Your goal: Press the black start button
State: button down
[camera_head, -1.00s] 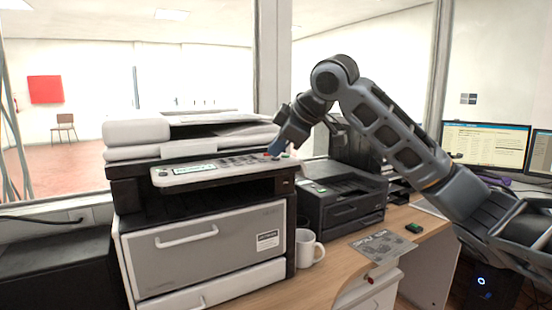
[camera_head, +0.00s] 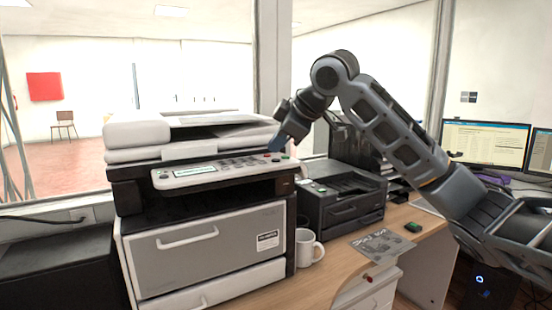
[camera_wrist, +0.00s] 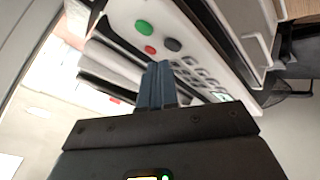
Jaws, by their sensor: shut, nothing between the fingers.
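The copier's control panel (camera_head: 215,170) is a pale strip with a small display and rows of grey keys. In the wrist view, a dark round button (camera_wrist: 173,44) shows on the panel, beside a green button (camera_wrist: 143,27) and a red button (camera_wrist: 150,50). My gripper (camera_head: 273,148) is over the right end of the panel, pointing down. It also shows in the wrist view (camera_wrist: 160,66), its bluish fingers shut and empty, with the tips close to the dark and red buttons. I cannot tell whether the tips touch the panel.
The copier (camera_head: 205,250) stands on the wooden counter (camera_head: 335,280). A white mug (camera_head: 306,247), a black printer (camera_head: 343,200) and a leaflet (camera_head: 383,245) are to its right. Monitors (camera_head: 487,143) stand farther right. A window is behind.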

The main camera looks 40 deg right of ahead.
aim_at(279, 163)
notch_tip(279, 163, up, 6)
jog(key=p, duration=0.4)
jog(key=shift+f, duration=0.1)
dwell(0.8)
